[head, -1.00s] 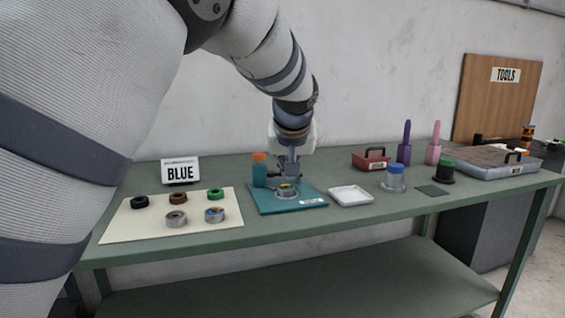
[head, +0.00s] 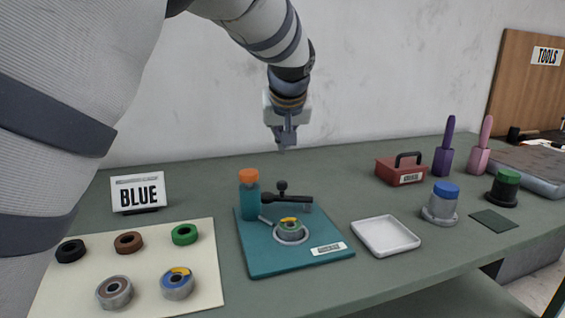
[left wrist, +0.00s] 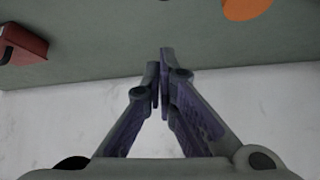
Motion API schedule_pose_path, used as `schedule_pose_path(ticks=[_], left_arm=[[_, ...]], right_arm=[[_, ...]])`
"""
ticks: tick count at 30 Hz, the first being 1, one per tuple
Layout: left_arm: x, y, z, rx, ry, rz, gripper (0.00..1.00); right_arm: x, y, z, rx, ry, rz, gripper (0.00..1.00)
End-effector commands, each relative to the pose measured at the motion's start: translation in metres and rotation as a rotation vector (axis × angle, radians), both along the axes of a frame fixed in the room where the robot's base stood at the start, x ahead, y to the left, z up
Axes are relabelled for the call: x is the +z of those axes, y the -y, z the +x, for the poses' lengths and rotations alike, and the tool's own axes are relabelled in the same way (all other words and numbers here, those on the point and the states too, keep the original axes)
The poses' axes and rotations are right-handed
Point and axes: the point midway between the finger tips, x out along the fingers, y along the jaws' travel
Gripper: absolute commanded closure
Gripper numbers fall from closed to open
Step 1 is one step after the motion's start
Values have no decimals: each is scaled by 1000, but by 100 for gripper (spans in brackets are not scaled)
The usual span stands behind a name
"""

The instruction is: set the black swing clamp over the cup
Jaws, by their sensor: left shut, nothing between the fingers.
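The black swing clamp (head: 290,198) is a dark bar with a round knob on a teal base plate (head: 268,262), beside a teal post with an orange cap (head: 249,176). The bar points right and shows behind the cup (head: 291,236) in the head view, not across its top. The cup is a grey metal ring holding a green ring and a yellow part. My left gripper (head: 286,142) is shut and empty, above and behind the fixture, touching nothing. Its closed fingertips show in the left wrist view (left wrist: 162,62). My right gripper is out of view.
A cream mat (head: 200,237) with several rings lies left, below a BLUE sign (head: 138,192). A white tray (head: 386,236), a blue-topped cup (head: 442,203) and a red box (head: 401,171) stand right. The space above the fixture is clear.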

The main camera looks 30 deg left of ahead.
Motion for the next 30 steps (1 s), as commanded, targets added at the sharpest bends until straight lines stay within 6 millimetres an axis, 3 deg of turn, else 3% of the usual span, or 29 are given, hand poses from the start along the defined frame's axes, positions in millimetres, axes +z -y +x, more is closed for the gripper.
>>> schedule_pose_path(ticks=[11, 26, 30], left_arm=[[-4, -1, 2, 0, -2, 1, 100], [-84, -39, 54, 0, -8, -1, 100], [-69, -24, 32, -1, 10, 2, 100]], right_arm=[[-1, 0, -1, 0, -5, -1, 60], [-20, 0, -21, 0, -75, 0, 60], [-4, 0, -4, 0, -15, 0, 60]])
